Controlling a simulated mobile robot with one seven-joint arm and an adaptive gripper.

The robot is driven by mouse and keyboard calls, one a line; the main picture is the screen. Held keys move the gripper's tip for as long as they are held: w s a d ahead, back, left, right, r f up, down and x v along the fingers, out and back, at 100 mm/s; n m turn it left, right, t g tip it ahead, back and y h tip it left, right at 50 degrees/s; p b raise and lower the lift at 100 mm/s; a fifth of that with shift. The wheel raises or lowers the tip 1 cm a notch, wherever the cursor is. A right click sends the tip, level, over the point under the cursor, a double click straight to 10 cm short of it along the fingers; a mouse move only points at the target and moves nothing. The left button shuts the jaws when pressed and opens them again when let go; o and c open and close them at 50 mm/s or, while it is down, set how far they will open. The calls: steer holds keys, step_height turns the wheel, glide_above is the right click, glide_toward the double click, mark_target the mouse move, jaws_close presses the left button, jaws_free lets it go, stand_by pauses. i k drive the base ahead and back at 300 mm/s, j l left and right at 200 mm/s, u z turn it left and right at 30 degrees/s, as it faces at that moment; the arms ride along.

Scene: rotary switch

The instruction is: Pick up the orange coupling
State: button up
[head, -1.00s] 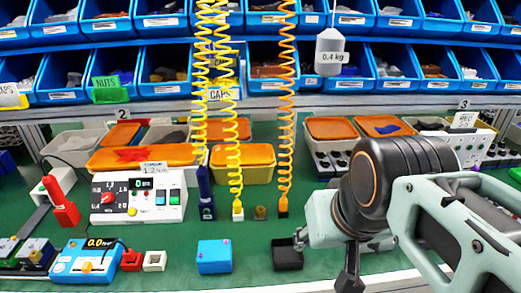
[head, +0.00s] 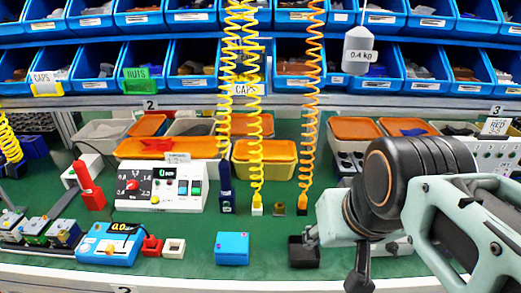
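An orange coiled hose (head: 312,90) hangs down to the bench and ends in a small orange coupling with a dark lower end (head: 302,204), upright at the green bench top. My gripper (head: 335,255) is in the right foreground, to the right of the coupling, nearer the camera and apart from it. My wrist hides most of its fingers, so their opening does not show clearly. I see nothing held in it.
Yellow coiled hoses (head: 255,120) hang left of the orange one. A small brass piece (head: 279,210) stands between their ends. A black open box (head: 302,253) and a blue block (head: 232,248) lie in front. Orange-lidded bins (head: 264,157) stand behind.

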mark_target(302, 202)
steer(key=j+z, duration=0.15)
steer(key=j, duration=0.2)
steer(key=z, duration=0.2)
steer(key=i+j+z, duration=0.35)
steer(key=j, duration=0.2)
steer(key=k+j+u, duration=0.15)
steer(key=k, duration=0.45)
steer(key=i+z, duration=0.15)
steer(key=i, duration=0.4)
